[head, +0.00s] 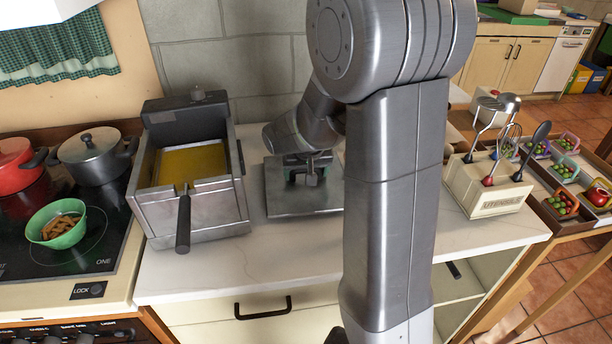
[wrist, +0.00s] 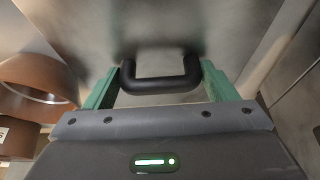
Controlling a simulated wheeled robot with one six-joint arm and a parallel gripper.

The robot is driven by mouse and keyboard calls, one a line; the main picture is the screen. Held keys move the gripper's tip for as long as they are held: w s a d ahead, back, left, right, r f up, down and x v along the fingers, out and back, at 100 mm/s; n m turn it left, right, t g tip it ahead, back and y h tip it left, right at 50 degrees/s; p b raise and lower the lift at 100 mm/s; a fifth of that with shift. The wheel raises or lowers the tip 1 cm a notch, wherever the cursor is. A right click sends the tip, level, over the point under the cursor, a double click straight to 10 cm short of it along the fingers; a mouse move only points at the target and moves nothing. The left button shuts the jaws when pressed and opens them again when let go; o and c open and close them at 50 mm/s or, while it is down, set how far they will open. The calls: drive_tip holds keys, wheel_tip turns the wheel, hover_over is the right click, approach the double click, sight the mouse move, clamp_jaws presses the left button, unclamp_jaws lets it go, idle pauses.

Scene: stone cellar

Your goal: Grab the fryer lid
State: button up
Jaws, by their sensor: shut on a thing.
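The fryer lid (head: 300,204) is a flat grey metal plate at the counter, just right of the fryer (head: 205,208). In the wrist view its metal surface (wrist: 165,28) fills the upper part, with a black loop handle (wrist: 160,84). My gripper (head: 307,168) is over the lid, pointing down. In the wrist view its green fingers (wrist: 162,76) press on the two ends of the handle, so it is shut on the lid's handle. I cannot tell whether the lid rests on the counter or is slightly above it. The fryer is open, with yellow oil and a basket handle jutting forward.
The pale counter (head: 240,268) is clear in front of the lid. A utensil holder (head: 487,190) stands to the right. A stove with a grey pot (head: 95,158), a red pot (head: 18,168) and a green bowl (head: 60,228) is at left. A copper-coloured vessel (wrist: 38,78) shows in the wrist view.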

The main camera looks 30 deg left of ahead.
wheel_tip(320, 180, up, 2)
drive_tip(key=shift+s+d+r, duration=0.1)
drive_tip(key=shift+r, duration=0.15)
drive_tip(key=s+d+b, duration=0.1)
drive_tip(key=s+d, duration=0.2)
drive_tip(key=s, duration=0.1)
drive_tip(key=s+d+b, duration=0.1)
drive_tip(key=s+d, duration=0.3)
drive_tip(key=s, duration=0.1)
drive_tip(key=s+d+b, duration=0.1)
drive_tip(key=s+d, duration=0.3)
drive_tip(key=s, duration=0.1)
drive_tip(key=shift+d+f, duration=0.1)
